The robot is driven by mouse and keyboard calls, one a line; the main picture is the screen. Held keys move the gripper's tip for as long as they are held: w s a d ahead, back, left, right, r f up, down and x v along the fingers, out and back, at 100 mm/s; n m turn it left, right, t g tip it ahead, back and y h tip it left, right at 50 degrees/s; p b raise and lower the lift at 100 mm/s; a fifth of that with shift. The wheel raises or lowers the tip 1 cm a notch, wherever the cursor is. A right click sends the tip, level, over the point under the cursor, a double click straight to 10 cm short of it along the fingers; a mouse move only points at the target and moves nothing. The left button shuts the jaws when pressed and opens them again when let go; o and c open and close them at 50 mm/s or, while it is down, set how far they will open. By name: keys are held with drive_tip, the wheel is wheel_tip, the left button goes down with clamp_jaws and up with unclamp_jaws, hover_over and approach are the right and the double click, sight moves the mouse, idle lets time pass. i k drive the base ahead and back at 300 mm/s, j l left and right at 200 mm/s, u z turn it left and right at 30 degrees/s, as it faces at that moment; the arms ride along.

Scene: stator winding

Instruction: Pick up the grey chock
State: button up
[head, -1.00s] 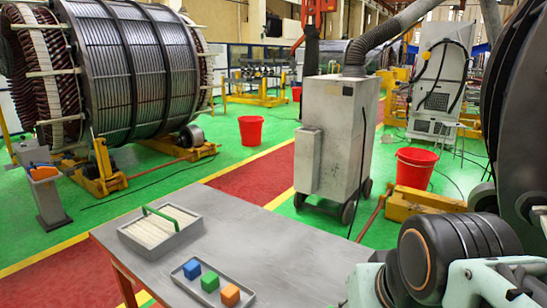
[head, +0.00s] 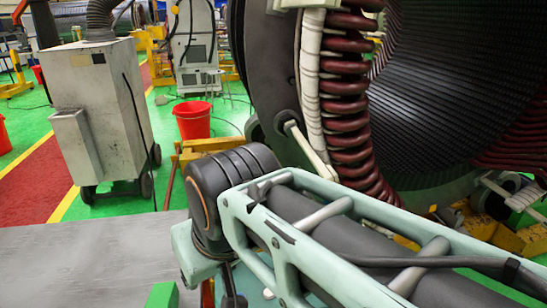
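I cannot make out a grey chock for certain in the head view. A big stator (head: 345,95) with dark red coils and a dark ribbed bore fills the right side. Dark grey rounded parts and pale pieces (head: 515,195) show low by its right foot, too partly seen to name. My pale green and black arm crosses the lower right and hides part of the floor and the stator's base. My gripper is not in view.
A grey table (head: 90,255) fills the lower left, with a green piece (head: 162,295) cut off at the bottom edge. Behind it stand a grey wheeled cabinet (head: 105,115) and a red bucket (head: 192,120). Yellow framework (head: 195,148) lies before the stator. Green floor is open between cabinet and bucket.

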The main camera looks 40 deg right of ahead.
sight(454, 217)
drive_tip(key=z, duration=2.9)
drive_tip(key=i+l, duration=0.1)
drive_tip(key=l, duration=0.25)
drive_tip(key=i+l+z, duration=0.15)
drive_tip(key=l, duration=0.2)
drive_tip(key=i+l, duration=0.1)
drive_tip(key=l, duration=0.25)
drive_tip(key=i+l+z, duration=0.1)
drive_tip(key=l, duration=0.2)
drive_tip(key=i+l, duration=0.6)
drive_tip(key=i, duration=0.25)
drive_tip(key=i+u, duration=0.35)
drive_tip(key=i, duration=0.15)
drive_tip(key=i+l+u, duration=0.15)
drive_tip(key=i+u, duration=0.15)
drive_tip(key=i, duration=0.15)
